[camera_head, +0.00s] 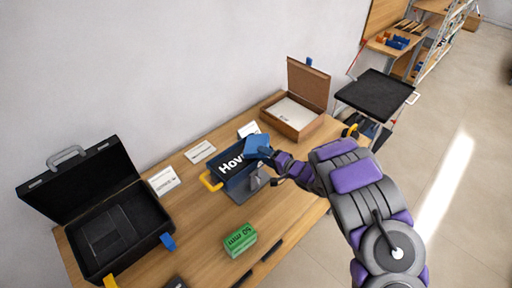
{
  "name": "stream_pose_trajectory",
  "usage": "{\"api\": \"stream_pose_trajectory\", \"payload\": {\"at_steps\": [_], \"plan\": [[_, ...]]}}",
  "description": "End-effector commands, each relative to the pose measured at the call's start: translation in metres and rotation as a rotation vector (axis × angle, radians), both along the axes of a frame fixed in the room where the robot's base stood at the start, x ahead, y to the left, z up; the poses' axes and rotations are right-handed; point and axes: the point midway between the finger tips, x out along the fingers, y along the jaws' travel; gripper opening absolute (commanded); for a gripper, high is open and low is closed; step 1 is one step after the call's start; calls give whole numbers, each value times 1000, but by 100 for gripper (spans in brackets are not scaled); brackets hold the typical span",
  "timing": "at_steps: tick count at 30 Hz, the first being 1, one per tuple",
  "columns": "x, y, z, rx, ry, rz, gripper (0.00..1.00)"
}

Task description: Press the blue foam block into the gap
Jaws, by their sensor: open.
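The blue foam block (256,144) is near the middle of the view, at the upper right end of a dark blue box (230,164) with white lettering. My gripper (267,153) is right beside the block, at its right side. Its jaws are open, but the fingers are small and partly hidden, so I cannot tell whether they touch the block. The block overlaps the box in the picture; I cannot tell whether it rests on it. No gap is clearly visible; the box's top is partly hidden.
A green block (240,240) marked 50 mm lies in front on the wooden table (205,222). An open black case (75,194) stands at left, an open brown box (293,114) at the back right. White cards (200,152) lie along the wall. A yellow handle (211,181) sticks out left.

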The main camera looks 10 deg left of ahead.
Motion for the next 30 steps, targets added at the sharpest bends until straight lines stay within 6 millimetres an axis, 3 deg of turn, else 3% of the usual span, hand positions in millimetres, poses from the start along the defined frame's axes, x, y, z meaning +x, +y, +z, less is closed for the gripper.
{"api": "stream_pose_trajectory", "payload": {"at_steps": [5, 24, 30], "plan": [[0, -2, 2, 6, -2, 4, 62], [0, -2, 1, 5, -2, 2, 1], [0, -4, 2, 6, -1, 2, 0]]}}
